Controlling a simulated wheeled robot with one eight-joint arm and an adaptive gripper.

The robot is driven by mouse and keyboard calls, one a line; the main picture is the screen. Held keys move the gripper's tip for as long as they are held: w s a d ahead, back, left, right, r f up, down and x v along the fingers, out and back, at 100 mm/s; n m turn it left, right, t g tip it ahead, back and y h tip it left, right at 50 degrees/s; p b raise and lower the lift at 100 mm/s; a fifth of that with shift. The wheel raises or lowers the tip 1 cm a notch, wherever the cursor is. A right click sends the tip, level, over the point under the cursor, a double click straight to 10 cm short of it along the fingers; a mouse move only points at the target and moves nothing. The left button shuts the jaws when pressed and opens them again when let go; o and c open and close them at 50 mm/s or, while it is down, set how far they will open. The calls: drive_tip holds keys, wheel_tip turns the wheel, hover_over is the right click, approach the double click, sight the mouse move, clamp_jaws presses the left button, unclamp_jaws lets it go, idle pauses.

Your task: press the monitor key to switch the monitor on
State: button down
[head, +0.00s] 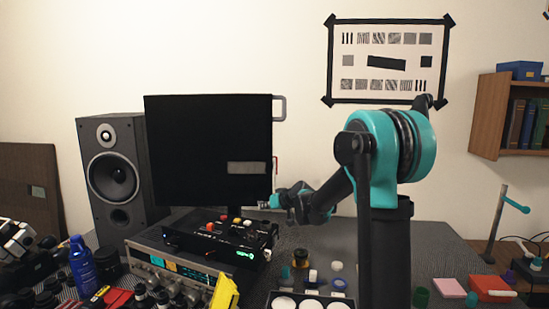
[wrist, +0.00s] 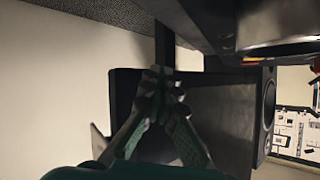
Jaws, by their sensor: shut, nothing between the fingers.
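The monitor (head: 205,130) stands behind the bench gear, and its screen is black with one grey patch at the lower right. My gripper (head: 265,204) is at the monitor's lower right corner, fingers pointing left. In the wrist view my gripper (wrist: 160,85) is shut and empty, with its fingertips overlapping the edge of the dark monitor panel (wrist: 225,105). I cannot tell whether they touch it. I cannot make out the monitor key in either view; the fingers may hide it.
A black box with coloured knobs (head: 220,240) sits on a silver instrument (head: 170,272) below the monitor. A speaker (head: 115,180) stands to the left. A blue bottle (head: 83,265) and small jars crowd the front. A wall shelf (head: 490,115) hangs at right.

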drive_tip(key=shift+w, duration=0.15)
idle(0.5)
drive_tip(key=shift+w, duration=0.3)
drive_tip(key=shift+s, duration=0.45)
idle(0.4)
drive_tip(key=shift+s, duration=3.05)
drive_tip(key=shift+d, duration=0.1)
